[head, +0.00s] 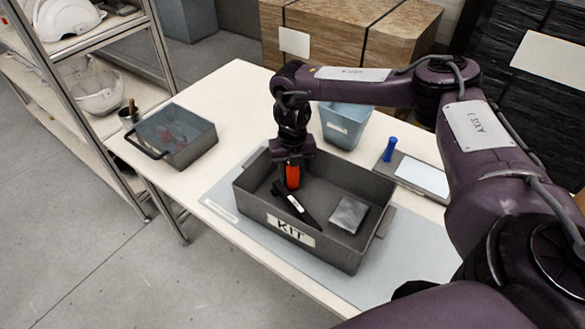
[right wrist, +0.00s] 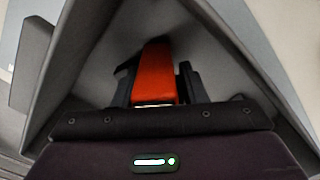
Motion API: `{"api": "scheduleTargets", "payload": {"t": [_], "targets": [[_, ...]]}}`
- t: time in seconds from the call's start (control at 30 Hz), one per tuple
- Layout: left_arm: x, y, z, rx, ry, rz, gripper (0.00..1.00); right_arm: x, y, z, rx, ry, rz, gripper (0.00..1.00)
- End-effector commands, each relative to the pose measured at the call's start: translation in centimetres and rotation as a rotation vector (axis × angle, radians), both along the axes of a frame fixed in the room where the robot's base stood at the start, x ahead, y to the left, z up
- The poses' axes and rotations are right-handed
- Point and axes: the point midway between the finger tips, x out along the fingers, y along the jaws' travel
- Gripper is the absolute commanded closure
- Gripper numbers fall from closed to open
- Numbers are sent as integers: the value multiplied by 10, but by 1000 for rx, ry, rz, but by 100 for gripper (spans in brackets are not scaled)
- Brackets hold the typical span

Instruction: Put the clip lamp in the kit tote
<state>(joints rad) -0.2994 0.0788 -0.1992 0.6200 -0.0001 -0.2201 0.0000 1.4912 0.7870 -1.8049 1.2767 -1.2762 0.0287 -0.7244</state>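An orange piece, which I take to be the clip lamp (head: 293,176), is upright inside the grey kit tote (head: 352,253), near its back left. My right gripper (head: 291,162) points down into the tote with its fingers around the lamp. In the right wrist view the orange lamp (right wrist: 158,75) sits between the two dark fingers (right wrist: 157,88), which appear to press on both sides. Its lower end is hard to make out, so I cannot tell if it touches the tote floor. My left gripper is out of view.
A black labelled item (head: 296,205) and a grey block (head: 348,214) lie in the tote. A grey handled bin (head: 190,150), a blue bin (head: 345,124), a blue-handled tool (head: 389,149) and a flat panel (head: 422,177) stand around it. Shelves with helmet shells (head: 97,92) are left.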

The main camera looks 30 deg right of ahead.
Motion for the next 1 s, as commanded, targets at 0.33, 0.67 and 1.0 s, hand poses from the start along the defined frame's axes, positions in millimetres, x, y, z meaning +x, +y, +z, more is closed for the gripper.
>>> {"api": "scheduleTargets", "payload": {"t": [0.33, 0.67, 1.0], "targets": [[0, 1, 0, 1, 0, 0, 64, 0, 0, 0, 0, 0, 0, 48], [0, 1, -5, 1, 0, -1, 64, 2, 0, 40, 2, -5, 0, 48], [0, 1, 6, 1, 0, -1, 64, 1, 1, 111, 0, -4, 2, 48]]}}
